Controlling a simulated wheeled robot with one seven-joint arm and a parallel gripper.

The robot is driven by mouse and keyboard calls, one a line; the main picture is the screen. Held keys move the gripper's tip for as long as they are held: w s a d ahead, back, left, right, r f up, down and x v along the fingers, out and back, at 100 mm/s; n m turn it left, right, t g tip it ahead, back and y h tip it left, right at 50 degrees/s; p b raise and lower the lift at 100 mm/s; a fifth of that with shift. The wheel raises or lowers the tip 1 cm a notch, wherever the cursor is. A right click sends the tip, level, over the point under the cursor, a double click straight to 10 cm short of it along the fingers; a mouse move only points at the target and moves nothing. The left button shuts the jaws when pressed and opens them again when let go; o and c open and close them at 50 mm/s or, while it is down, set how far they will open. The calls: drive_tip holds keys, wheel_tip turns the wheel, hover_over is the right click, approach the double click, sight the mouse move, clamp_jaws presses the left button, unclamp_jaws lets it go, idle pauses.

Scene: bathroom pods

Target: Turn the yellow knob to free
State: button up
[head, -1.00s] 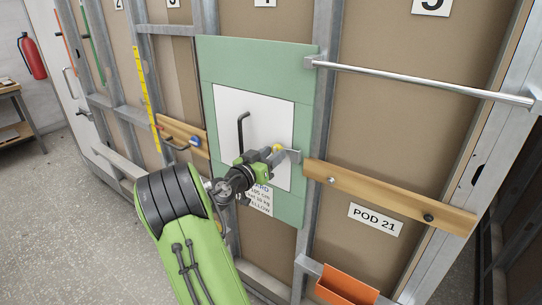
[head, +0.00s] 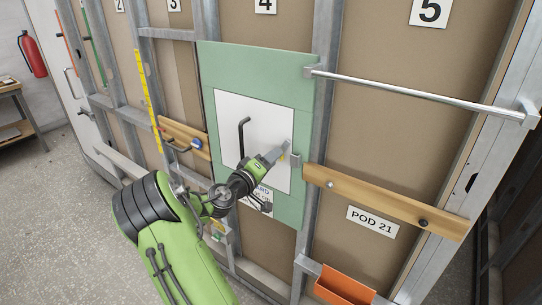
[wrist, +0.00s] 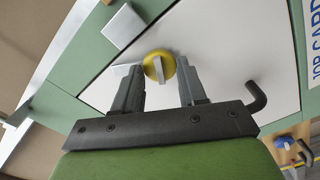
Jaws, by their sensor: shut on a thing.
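The yellow knob (wrist: 151,68) is a round disc with a raised pale grip bar, mounted on the white door panel (head: 228,108). It shows in the wrist view between my gripper's two fingers (wrist: 160,80). In the head view my gripper (head: 281,151) reaches the panel's right side and covers most of the knob; only a bit of yellow shows. My gripper is shut on the knob. A metal catch block (head: 295,160) stands on the green frame just right of the panel and also shows in the wrist view (wrist: 122,26). Any marking for free cannot be made out.
A black hooked handle (head: 243,137) stands out on the panel left of my gripper. A wooden rail (head: 380,200), a long metal bar (head: 420,90) and an orange bin (head: 345,285) are to the right. A blue knob (head: 197,143) is on the left rail.

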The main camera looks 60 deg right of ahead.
drive_tip(key=n+p, duration=0.3)
drive_tip(key=n, duration=0.2)
drive_tip(key=shift+n+p, duration=0.3)
drive_tip(key=shift+p, duration=0.1)
idle(0.4)
drive_tip(key=o, duration=0.8)
drive_tip(key=a, duration=0.5)
drive_tip(key=w+a, duration=0.1)
drive_tip(key=a, duration=0.4)
drive_tip(key=w+a, duration=0.1)
drive_tip(key=a, duration=0.4)
drive_tip(key=shift+w+a+f, duration=0.1)
drive_tip(key=shift+w+a, duration=0.15)
drive_tip(key=shift+a, duration=0.05)
